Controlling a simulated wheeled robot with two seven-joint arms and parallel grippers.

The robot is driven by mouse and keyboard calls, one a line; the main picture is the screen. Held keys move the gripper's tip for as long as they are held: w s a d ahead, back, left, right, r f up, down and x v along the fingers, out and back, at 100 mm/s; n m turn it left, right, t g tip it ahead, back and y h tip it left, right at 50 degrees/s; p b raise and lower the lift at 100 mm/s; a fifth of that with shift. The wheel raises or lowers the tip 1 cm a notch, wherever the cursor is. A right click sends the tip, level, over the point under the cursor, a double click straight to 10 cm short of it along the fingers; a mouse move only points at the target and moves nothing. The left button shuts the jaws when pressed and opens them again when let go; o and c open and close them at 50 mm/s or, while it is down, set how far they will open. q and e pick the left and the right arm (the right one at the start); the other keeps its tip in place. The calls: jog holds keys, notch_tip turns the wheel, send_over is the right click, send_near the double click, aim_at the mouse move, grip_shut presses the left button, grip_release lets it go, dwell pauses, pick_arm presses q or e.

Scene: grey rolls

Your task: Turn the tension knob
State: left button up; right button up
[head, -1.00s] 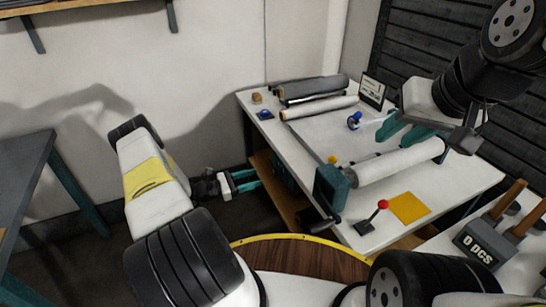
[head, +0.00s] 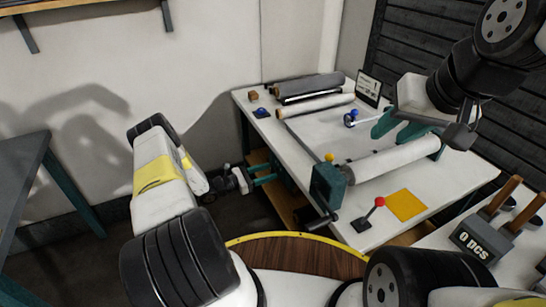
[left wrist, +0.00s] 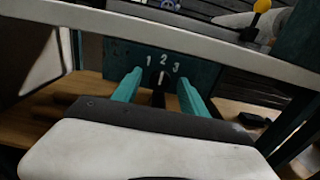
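The tension knob (left wrist: 158,95) is a small dark knob under the numbers 1, 2 and 3 on a teal panel (left wrist: 204,72), in the left wrist view. It appears to point up near the 2, but its lower part is hidden behind my gripper body. My left gripper (left wrist: 157,88) is open, with one teal finger on each side of the knob; I cannot tell whether they touch it. In the head view my left gripper (head: 264,174) is at the table's left side, below its top. My right gripper (head: 398,128) is open above the table, with no object visible between its fingers.
The table's edge runs above my left gripper (left wrist: 110,22). A grey bench stands left.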

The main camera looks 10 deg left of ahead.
pick_arm(q)
grip_shut()
jog(key=shift+n, duration=0.4)
jog(key=n, duration=0.7)
jog(key=shift+w+a+n, duration=0.1)
jog(key=shift+n, duration=0.3)
jog(key=shift+f, duration=0.1)
jog(key=shift+o, duration=0.2)
grip_release()
